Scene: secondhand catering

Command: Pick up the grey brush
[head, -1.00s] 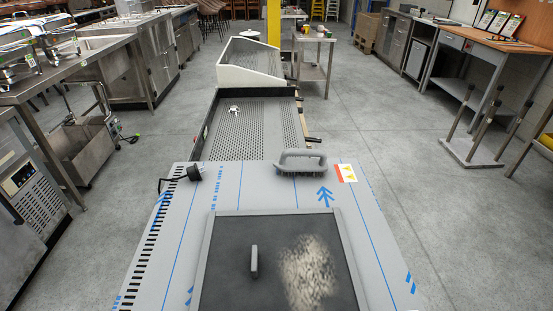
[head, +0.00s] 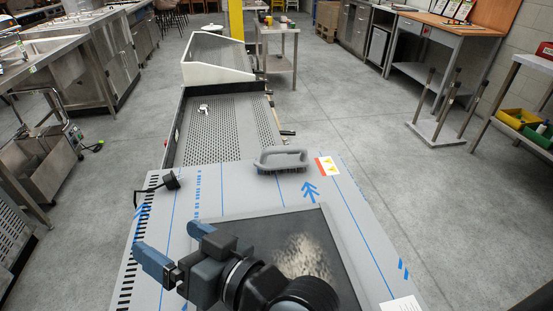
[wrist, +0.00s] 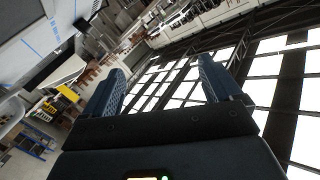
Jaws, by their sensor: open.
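The grey brush (head: 281,157) has a looped handle on top and dark bristles below. It rests near the far edge of the grey panel with blue lines (head: 352,195), in the head view. My gripper (head: 168,252) is over the near left part of the panel, left of and nearer than the brush, and apart from it. Its two blue fingers are spread with nothing between them. In the wrist view my gripper (wrist: 160,90) is open and points toward windows and ceiling; the brush does not show there.
A dark inset plate (head: 270,232) lies nearer than the brush, partly behind my arm. A black plug (head: 171,180) lies left. A perforated tray (head: 215,128) and a white-sided bin (head: 215,60) stand beyond.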

